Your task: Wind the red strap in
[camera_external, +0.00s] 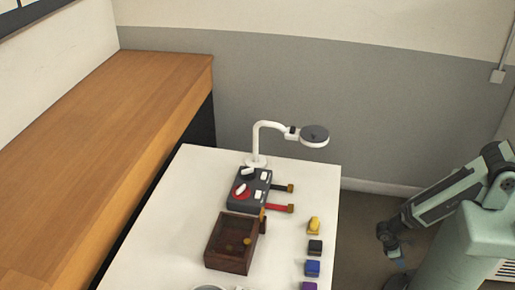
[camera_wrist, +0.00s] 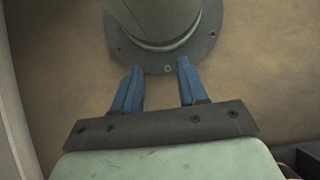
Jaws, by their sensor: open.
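A dark box (camera_external: 247,190) with white levers and a round red dial stands on the white table. A red strap (camera_external: 276,208) sticks out from its right side, ending in a brass-coloured tip. A second, dark strap (camera_external: 279,187) with a similar tip sticks out behind it. My gripper (camera_external: 402,264) hangs off the table's right side, far from the straps. In the wrist view, its blue fingers (camera_wrist: 157,88) are apart with nothing between them, pointing towards my own base. The straps are not in the wrist view.
A brown wooden tray (camera_external: 229,268) with a small yellowish item inside stands in front of the box. Yellow (camera_external: 314,226), black (camera_external: 315,247), blue (camera_external: 312,268) and purple (camera_external: 309,286) blocks line the right edge. A white lamp (camera_external: 257,140) overhangs behind. The table's left side is clear.

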